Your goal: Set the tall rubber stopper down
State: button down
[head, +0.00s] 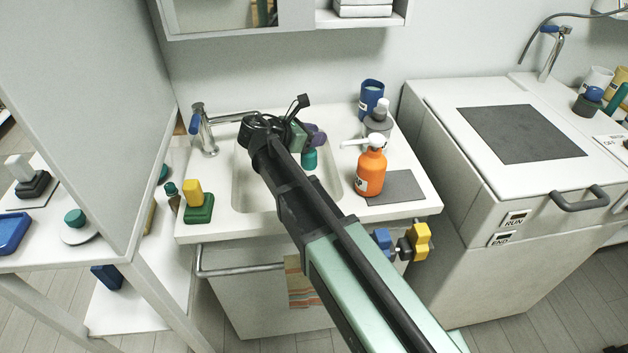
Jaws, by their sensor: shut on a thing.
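My gripper (308,143) is over the sink basin (245,180), at the far end of my arm, which hides much of the basin. A small teal piece (309,159) shows just under the jaws; I take it for the tall rubber stopper, held in the shut gripper. Its upper part is hidden by the gripper. I cannot tell whether its lower end touches the basin.
An orange pump bottle (371,170) stands right of the basin, with a grey pump bottle (378,122) and a blue cup (371,96) behind. A faucet (204,132) and a yellow-and-green item (197,203) are at left.

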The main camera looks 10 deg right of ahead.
aim_at(314, 157)
notch_tip(314, 157, down, 8)
jog(key=b, duration=0.5)
jog(key=shift+f+b, duration=0.15)
jog(key=shift+b, duration=0.25)
jog(key=shift+r, duration=0.25)
jog(key=shift+f, duration=0.15)
jog(key=c, duration=0.8)
grip_release()
jog(key=shift+a+r+p, duration=0.1)
jog(key=shift+r+p, duration=0.25)
jog(key=shift+p, duration=0.1)
jog(key=p+v, duration=0.4)
jog(key=v, duration=0.7)
jog(key=shift+s+a, duration=0.15)
jog(key=shift+a, duration=0.15)
